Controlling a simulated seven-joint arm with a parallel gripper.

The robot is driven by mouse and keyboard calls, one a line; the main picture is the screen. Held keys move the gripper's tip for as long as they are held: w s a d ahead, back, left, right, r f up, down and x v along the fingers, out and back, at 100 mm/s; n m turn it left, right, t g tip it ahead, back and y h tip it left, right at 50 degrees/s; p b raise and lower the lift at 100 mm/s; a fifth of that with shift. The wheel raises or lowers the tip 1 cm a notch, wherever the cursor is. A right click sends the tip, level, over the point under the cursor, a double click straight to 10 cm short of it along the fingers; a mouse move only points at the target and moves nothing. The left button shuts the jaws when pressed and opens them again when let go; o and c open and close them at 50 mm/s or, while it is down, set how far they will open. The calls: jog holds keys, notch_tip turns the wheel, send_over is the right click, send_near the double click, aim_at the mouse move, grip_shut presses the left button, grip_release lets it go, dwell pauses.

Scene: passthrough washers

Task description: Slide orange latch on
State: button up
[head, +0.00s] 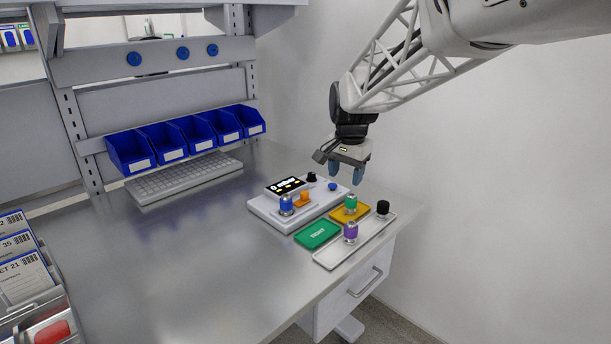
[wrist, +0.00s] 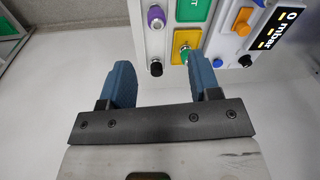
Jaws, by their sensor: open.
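The orange latch (head: 304,199) sits on top of the white device (head: 262,206), between a blue-topped cylinder (head: 286,204) and a black knob (head: 311,177). In the wrist view the orange latch (wrist: 242,20) is near the top edge, beside the black display. My gripper (head: 348,173) is above the right part of the bench, higher than the device and to the right of the latch. Its two blue fingers are apart with nothing between them, and it touches nothing that I can see. In the wrist view my gripper (wrist: 160,75) has the latch beyond its right finger.
A white tray (head: 330,260) holds a purple-topped cylinder (head: 350,231) and a black-topped one (head: 382,208). A green plate (head: 317,234) and a yellow plate (head: 343,216) with a green-topped cylinder (head: 351,202) lie close by.

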jog(key=w+a+f+m, duration=0.1)
jog(key=w+a+f, duration=0.1)
jog(key=w, duration=0.3)
jog(key=w+a+f+m, duration=0.1)
jog(key=w+a+f, duration=0.1)
jog(key=w, duration=0.3)
jog(key=m, duration=0.2)
send_over(304, 192)
jog(key=shift+g, duration=0.4)
notch_tip(304, 192, down, 6)
jog(key=shift+s+d+f, duration=0.1)
jog(key=shift+s+f, duration=0.05)
jog(key=shift+f, duration=0.2)
jog(key=shift+f, duration=3.75)
jog(key=shift+c, duration=0.3)
grip_shut()
